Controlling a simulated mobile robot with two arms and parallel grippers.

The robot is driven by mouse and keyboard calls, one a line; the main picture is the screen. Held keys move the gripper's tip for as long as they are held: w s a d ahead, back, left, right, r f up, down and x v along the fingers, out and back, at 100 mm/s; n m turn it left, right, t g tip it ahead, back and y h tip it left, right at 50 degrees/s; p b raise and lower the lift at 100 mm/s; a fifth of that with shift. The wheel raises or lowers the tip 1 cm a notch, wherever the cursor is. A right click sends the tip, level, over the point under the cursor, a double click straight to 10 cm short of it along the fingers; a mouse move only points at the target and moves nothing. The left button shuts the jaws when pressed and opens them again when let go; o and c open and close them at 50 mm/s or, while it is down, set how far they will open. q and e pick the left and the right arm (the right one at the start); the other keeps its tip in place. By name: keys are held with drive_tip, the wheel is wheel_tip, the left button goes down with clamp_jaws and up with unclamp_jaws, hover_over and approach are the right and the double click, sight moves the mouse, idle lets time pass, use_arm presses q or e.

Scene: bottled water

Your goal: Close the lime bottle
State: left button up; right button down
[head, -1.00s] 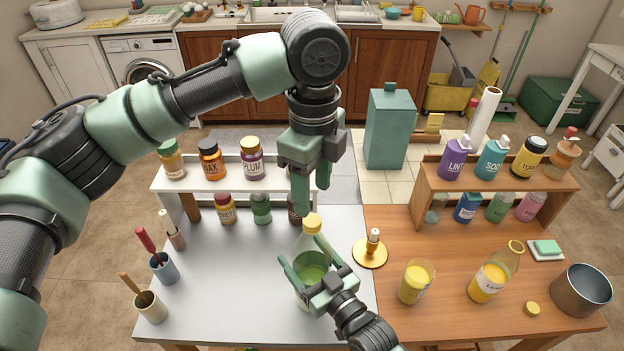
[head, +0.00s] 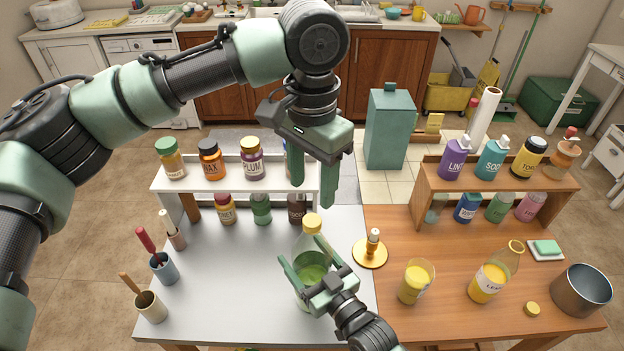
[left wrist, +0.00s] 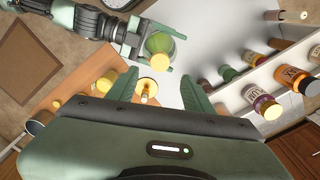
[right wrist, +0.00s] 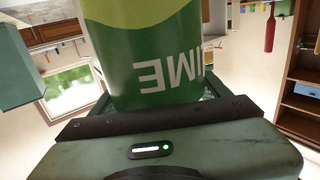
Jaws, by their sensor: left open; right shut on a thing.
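The lime bottle (head: 312,244) stands upright on the grey left part of the table, with green contents and a yellow cap (head: 312,221) on top of its neck. I cannot tell how tight the cap sits. My right gripper (head: 302,252) is shut on the bottle's body; the green LIME label (right wrist: 155,70) fills the right wrist view. My left gripper (head: 312,193) is open and empty, pointing down above the cap and apart from it. In the left wrist view the cap (left wrist: 159,63) shows between the open fingers (left wrist: 158,80).
A gold stand (head: 369,253) is close right of the bottle. An open lemon bottle (head: 490,282), a yellow-filled glass (head: 415,284), a loose cap (head: 532,309) and a pot (head: 582,289) stand farther right. A white shelf (head: 235,182) with bottles stands behind.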

sight(312, 219)
use_arm(q)
drive_tip(key=shift+f, duration=4)
clamp_jaws()
drive_tip(key=shift+o, duration=0.3)
unclamp_jaws()
